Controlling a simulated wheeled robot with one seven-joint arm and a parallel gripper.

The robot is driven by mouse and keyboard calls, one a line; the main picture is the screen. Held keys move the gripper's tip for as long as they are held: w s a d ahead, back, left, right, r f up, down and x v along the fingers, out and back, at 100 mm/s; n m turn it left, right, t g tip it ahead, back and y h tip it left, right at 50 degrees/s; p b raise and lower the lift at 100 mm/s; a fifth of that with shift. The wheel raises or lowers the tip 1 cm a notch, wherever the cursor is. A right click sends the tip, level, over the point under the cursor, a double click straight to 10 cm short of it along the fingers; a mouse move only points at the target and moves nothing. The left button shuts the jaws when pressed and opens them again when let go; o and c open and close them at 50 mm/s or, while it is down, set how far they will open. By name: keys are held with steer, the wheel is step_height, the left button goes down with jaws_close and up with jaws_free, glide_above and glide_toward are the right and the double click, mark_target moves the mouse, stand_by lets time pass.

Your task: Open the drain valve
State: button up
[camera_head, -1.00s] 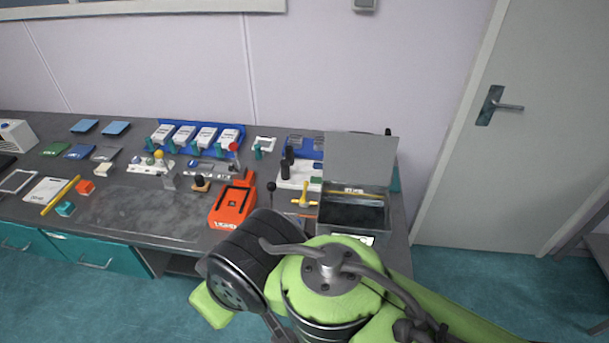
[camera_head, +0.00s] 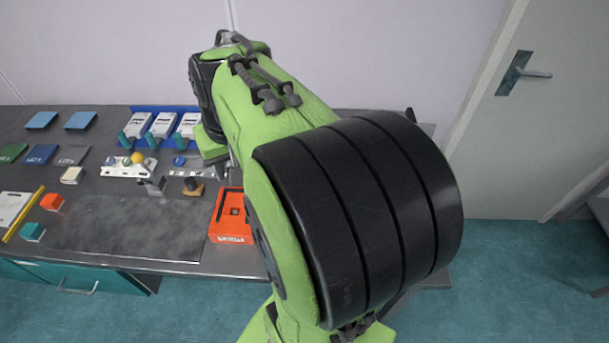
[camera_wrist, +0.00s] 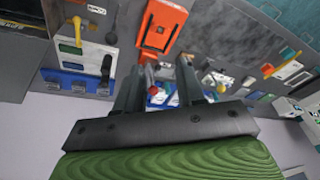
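My gripper (camera_wrist: 160,68) is open in the wrist view, its two dark fingers apart with nothing held between them. A yellow handle-like part (camera_wrist: 77,28) lies to the left, beside a white unit with a green face (camera_wrist: 70,50) and a black lever (camera_wrist: 106,66). I cannot tell for sure which of these is the drain valve.
An orange device (camera_head: 231,216) stands by the bench's front edge; it also shows in the wrist view (camera_wrist: 162,24). White packs (camera_head: 162,124) stand in a blue rack.

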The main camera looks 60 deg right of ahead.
steer(key=s+d+f+m+g+b, duration=0.1)
steer(key=s+d+f+m, duration=0.1)
steer(key=d+f, duration=0.45)
steer(key=s+d+f+m+g+y+b, duration=0.1)
steer(key=s+d+f+m, duration=0.15)
steer(key=d, duration=0.65)
steer(key=s+d+f+m+g+b, duration=0.1)
steer(key=s+d+f+m, duration=0.15)
steer(key=d+f, duration=0.4)
steer(key=shift+n, duration=0.3)
steer(key=f, duration=0.4)
steer(key=f+b, duration=0.1)
steer(key=f, duration=0.3)
steer(key=f+b, duration=0.1)
steer(key=f, duration=0.4)
steer(key=shift+d+f, duration=0.1)
steer(key=shift+d, duration=0.25)
jaws_close()
